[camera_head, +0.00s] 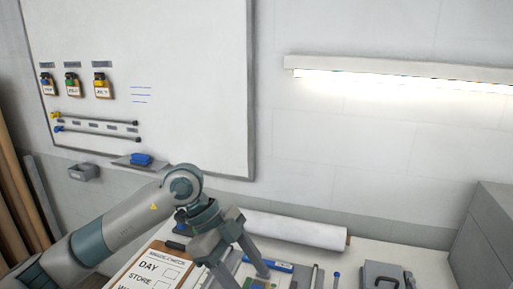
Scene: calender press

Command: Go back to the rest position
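My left arm comes in from the left and its gripper (249,278) points down over the table. Its two fingers are spread apart and the gripper is open. The lower finger's tip is near the picture's bottom edge. No held object shows between the fingers. A small green and multicoloured item (258,284) shows by the fingertips, partly cut off. I cannot tell if the fingers touch it. My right gripper is not in view.
A clipboard (150,268) reading DAY and STORE lies beside the gripper. A white roll (295,230) lies behind it. A whiteboard (190,60) hangs behind.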

